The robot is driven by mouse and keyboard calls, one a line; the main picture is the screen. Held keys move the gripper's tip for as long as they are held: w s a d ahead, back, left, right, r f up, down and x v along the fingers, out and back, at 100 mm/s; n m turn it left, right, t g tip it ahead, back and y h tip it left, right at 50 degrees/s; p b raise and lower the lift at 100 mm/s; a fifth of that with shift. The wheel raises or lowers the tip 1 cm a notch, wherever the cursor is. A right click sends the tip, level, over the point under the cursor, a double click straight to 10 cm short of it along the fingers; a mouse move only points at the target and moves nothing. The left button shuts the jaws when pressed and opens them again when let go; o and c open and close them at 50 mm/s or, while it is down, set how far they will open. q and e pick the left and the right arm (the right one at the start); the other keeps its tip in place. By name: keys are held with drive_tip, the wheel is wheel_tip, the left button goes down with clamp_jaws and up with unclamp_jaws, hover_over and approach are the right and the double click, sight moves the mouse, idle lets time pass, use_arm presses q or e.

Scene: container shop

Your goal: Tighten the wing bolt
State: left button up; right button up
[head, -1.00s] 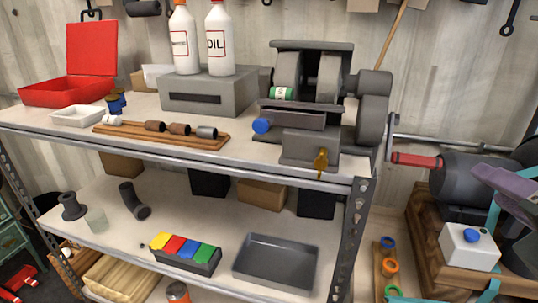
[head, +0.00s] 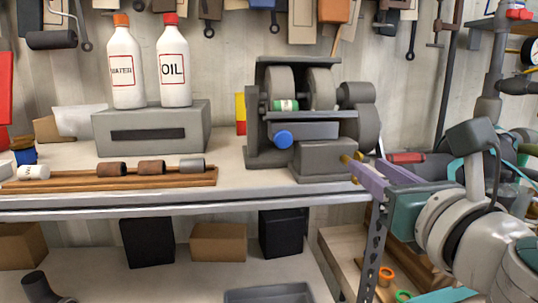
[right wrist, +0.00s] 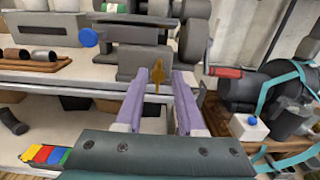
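The brass-yellow wing bolt (head: 347,159) sits on the grey block at the lower right front of the dark grey grinder-like machine (head: 310,130). In the head view it is partly hidden by my right gripper (head: 366,166). In the right wrist view the wing bolt (right wrist: 157,75) stands upright, seen between the two purple fingertips of the right gripper (right wrist: 162,77). The fingers are spread with a gap on both sides of the bolt, so the gripper is open. How far the tips reach along the bolt is unclear. My left gripper does not show.
A blue knob (head: 283,139) is on the machine's front. Water (head: 125,65) and oil (head: 174,65) bottles stand on a grey box (head: 150,132). A wooden rack (head: 120,181) lies along the shelf front. A red-handled bar (right wrist: 224,72) is right of the machine.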

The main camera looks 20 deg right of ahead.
drive_tip(key=shift+x, duration=2.15)
drive_tip(key=shift+a, duration=0.15)
clamp_jaws()
